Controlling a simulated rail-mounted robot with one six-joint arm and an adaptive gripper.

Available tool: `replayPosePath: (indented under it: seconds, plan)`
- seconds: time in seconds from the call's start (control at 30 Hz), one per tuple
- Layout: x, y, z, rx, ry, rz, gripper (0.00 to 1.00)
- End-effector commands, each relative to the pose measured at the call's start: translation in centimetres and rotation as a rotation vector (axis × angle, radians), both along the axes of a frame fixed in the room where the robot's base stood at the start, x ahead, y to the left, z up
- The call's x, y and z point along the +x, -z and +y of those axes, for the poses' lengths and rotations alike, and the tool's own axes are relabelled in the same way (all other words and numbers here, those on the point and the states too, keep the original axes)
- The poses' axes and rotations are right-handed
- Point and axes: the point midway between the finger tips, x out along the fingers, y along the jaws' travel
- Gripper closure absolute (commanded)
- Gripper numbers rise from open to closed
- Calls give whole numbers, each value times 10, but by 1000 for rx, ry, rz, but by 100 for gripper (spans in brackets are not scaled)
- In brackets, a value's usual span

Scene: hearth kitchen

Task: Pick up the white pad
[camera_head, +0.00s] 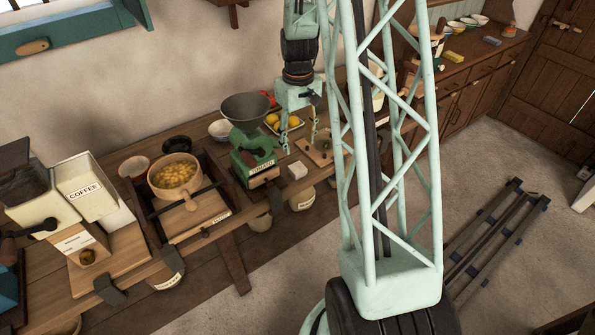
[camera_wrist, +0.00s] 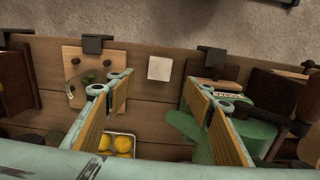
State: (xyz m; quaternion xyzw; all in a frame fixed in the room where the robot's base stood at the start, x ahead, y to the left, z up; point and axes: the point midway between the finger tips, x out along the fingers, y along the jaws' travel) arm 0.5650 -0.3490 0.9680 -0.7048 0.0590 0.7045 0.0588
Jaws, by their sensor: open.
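In the wrist view the white pad (camera_wrist: 160,68) lies flat on the planks near the counter edge, fully visible. My gripper (camera_head: 299,146) hangs above the counter, behind the pad in the head view. In the wrist view my gripper (camera_wrist: 157,92) has its two fingers wide apart with nothing between them. The pad shows just past the fingertips, between their lines, and does not appear to be touched.
A tray of lemons (camera_wrist: 122,143) sits behind. Dark clamps (camera_wrist: 211,60) stick up along the counter edge. Bare planks surround the pad.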

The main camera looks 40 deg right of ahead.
Motion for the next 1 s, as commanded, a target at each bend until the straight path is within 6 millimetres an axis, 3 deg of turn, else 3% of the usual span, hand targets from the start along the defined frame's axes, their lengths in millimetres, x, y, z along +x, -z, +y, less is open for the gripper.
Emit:
replayPosePath:
  seconds: [0.7, 1.0]
  plan:
    - [0, 69, 0, 1, 0, 2, 52]
    - [0, 82, 0, 0, 0, 0, 52]
